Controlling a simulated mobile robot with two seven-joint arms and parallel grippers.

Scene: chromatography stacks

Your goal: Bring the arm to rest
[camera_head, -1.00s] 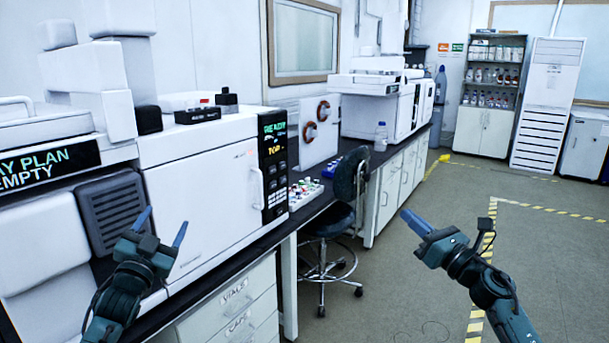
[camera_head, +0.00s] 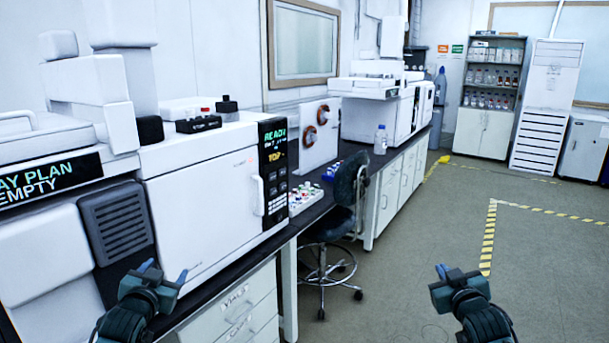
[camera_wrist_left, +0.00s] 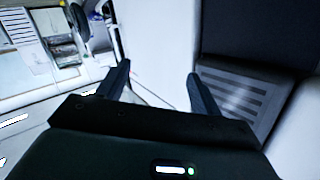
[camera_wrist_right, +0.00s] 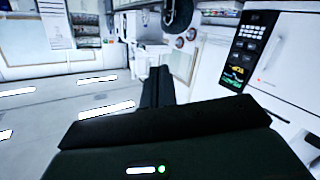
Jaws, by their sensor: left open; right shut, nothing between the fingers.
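My left gripper (camera_head: 164,272) is at the lower left in the head view, in front of the white instrument (camera_head: 200,205) and the drawers. It is open and empty; its two spread fingers (camera_wrist_left: 160,85) show in the left wrist view, with the instrument's front and dark vent beyond. My right gripper (camera_head: 442,271) is at the lower right, over open floor, well clear of the bench. Its fingers (camera_wrist_right: 157,75) are together with nothing between them in the right wrist view.
The dark bench top (camera_head: 325,195) runs back along the wall, with a tray of vials (camera_head: 304,197) on it. A stool (camera_head: 335,240) stands by the bench. Drawers (camera_head: 240,305) lie below the instrument. The floor at the right is free, with yellow-striped tape (camera_head: 488,240).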

